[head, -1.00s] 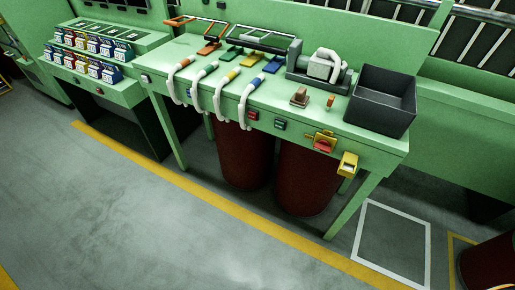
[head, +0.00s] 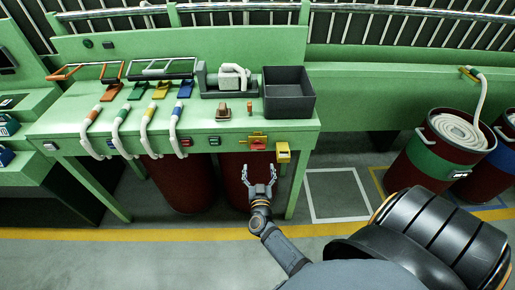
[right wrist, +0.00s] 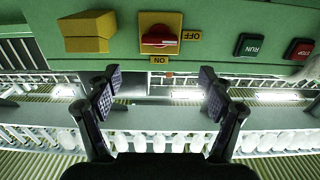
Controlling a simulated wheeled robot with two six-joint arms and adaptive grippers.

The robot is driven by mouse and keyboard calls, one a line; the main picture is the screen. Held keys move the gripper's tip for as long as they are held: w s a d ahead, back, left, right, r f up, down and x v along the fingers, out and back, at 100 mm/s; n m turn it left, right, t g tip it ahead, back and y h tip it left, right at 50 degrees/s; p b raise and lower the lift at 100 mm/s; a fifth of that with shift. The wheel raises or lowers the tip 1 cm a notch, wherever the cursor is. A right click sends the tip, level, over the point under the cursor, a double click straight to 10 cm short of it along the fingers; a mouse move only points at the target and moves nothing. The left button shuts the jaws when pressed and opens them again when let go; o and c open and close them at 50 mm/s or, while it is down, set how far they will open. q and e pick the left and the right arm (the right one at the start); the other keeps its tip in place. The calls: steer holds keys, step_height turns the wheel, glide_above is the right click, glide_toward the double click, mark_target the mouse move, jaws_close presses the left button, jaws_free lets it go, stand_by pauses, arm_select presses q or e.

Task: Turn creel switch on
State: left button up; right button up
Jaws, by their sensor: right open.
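The creel switch (head: 258,143) is a red handle on a yellow plate on the front edge of the green bench. In the right wrist view, seen upside down, the red switch handle (right wrist: 160,38) lies sideways, with a white mark pointing towards the OFF label (right wrist: 194,36). The ON label (right wrist: 159,60) is on another side of the plate. My right gripper (head: 259,172) is open and empty, just in front of and below the switch, not touching it. Its spread fingers (right wrist: 160,88) show in the wrist view. My left gripper is not in view.
A yellow box (head: 283,152) sits close beside the switch. RUN (right wrist: 250,46) and STOP (right wrist: 298,50) buttons are on the same panel. A dark bin (head: 288,92) stands on the bench top (head: 230,127). Red drums (head: 440,145) stand at right.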

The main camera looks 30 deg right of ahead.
mark_target(258, 149)
steer(key=x, duration=1)
steer(key=shift+w+d+f, duration=0.1)
steer(key=shift+w+d, duration=0.05)
steer(key=c, duration=1.1)
steer(key=shift+c, duration=0.2)
